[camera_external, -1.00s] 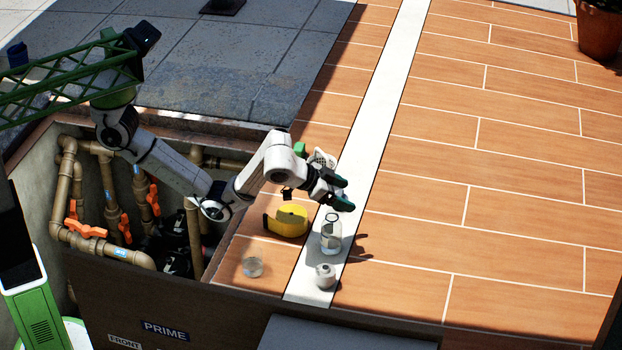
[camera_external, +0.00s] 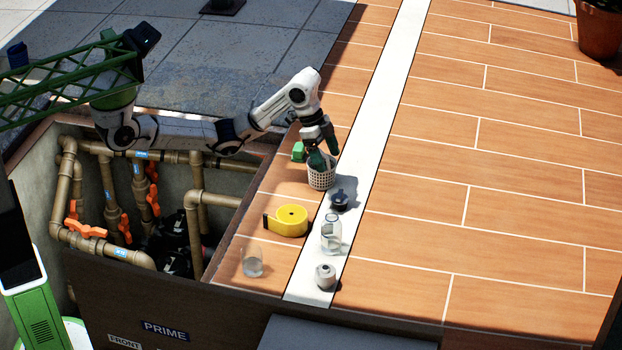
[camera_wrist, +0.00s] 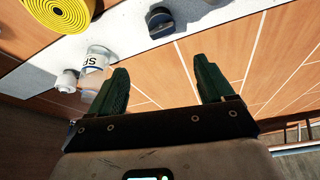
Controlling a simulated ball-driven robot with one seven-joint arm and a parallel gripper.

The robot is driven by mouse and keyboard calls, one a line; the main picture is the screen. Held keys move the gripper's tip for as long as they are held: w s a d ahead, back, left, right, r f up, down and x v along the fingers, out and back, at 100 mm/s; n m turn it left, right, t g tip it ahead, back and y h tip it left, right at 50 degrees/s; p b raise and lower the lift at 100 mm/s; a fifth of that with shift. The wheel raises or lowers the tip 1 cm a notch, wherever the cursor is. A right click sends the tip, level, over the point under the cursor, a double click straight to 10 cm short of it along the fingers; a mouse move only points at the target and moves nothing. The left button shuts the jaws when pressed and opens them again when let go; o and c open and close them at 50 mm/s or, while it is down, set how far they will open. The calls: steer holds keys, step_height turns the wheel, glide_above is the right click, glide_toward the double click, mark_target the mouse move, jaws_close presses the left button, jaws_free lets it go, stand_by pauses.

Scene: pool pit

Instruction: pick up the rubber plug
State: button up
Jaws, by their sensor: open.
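The rubber plug seems to be the small dark piece (camera_external: 340,199) on the white strip, between the basket and the glass jar in the external view. It also shows in the wrist view (camera_wrist: 160,20), near the top edge, beyond my fingertips. My gripper (camera_external: 325,152) is open and points downward by the white basket, on the far side of the plug. In the wrist view, the green fingers of my gripper (camera_wrist: 162,75) stand wide apart with nothing between them. One finger overlaps the basket rim in the picture; I cannot tell whether they touch.
A white perforated basket (camera_external: 321,177) and a green block (camera_external: 298,152) are close to my gripper. The open pipe pit is left; tiles to the right are clear.

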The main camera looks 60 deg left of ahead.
mark_target(338, 193)
steer(key=x, duration=0.3)
steer(key=a+x, duration=0.1)
steer(key=x, duration=0.5)
steer(key=shift+s+a+f+p, duration=0.1)
steer(key=shift+s+f+p, duration=0.25)
steer(key=shift+f, duration=0.15)
steer(key=shift+w+p+x, duration=0.15)
steer(key=shift+p+x, duration=0.15)
steer(key=shift+x, duration=1.15)
steer(key=shift+w+p+x, duration=0.15)
steer(key=shift+p+x, duration=0.15)
steer(key=shift+x, duration=1.15)
steer(key=shift+a, duration=0.1)
steer(key=shift+r, duration=0.1)
steer(key=shift+c, duration=0.3)
steer(key=c, duration=1)
steer(key=shift+r, duration=0.15)
